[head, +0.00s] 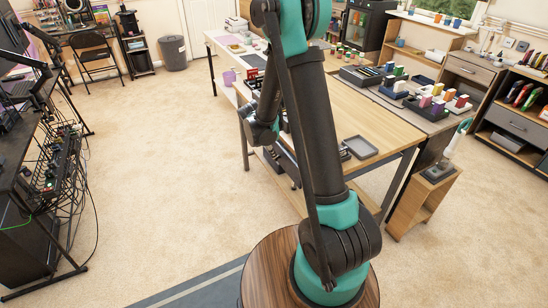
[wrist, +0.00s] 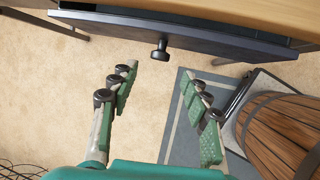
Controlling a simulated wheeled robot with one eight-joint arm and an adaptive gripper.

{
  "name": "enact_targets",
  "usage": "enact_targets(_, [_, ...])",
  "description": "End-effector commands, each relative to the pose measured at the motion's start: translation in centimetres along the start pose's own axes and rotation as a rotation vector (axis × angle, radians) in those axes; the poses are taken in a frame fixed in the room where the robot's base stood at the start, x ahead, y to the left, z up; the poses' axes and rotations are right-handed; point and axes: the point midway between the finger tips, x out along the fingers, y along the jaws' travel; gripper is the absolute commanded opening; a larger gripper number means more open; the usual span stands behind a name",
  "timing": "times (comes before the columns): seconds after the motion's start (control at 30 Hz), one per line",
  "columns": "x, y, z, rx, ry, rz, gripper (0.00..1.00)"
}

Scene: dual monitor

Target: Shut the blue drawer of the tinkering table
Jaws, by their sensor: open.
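The blue drawer (wrist: 215,40) shows as a dark blue front panel across the top of the wrist view, under a wooden tabletop edge. Its dark round knob (wrist: 160,50) sticks out toward my gripper. A dark strip shows between the panel and the tabletop; how far out the drawer stands is hard to tell. My gripper (wrist: 158,85) is open and empty, its green-padded fingers spread to either side below the knob, apart from it. In the head view the tinkering table (head: 375,112) has a light wooden top; my arm hides much of its near side and the drawer front.
A grey tray (head: 360,147) lies on the tabletop near its edge. A small wooden stand (head: 425,200) is at the right. A dark desk with cables (head: 50,180) stands at the left. Open carpet (head: 150,180) lies between. A grey-blue rug (wrist: 185,140) lies below my gripper.

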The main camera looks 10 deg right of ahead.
Motion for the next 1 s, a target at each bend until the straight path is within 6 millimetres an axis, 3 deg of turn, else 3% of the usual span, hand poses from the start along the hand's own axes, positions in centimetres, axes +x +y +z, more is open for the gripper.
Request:
enact_targets(0.3, [4.8,0.0,0.0,0.001,-0.001,-0.001,0.48])
enact_targets(0.5, [6.6,0.0,0.1,0.000,-0.001,-0.001,0.48])
enact_targets(0.93, [7.2,-0.1,0.0,0.000,0.000,-0.001,0.48])
enact_targets(1.0, [7.2,-0.1,0.0,0.000,0.000,-0.001,0.39])
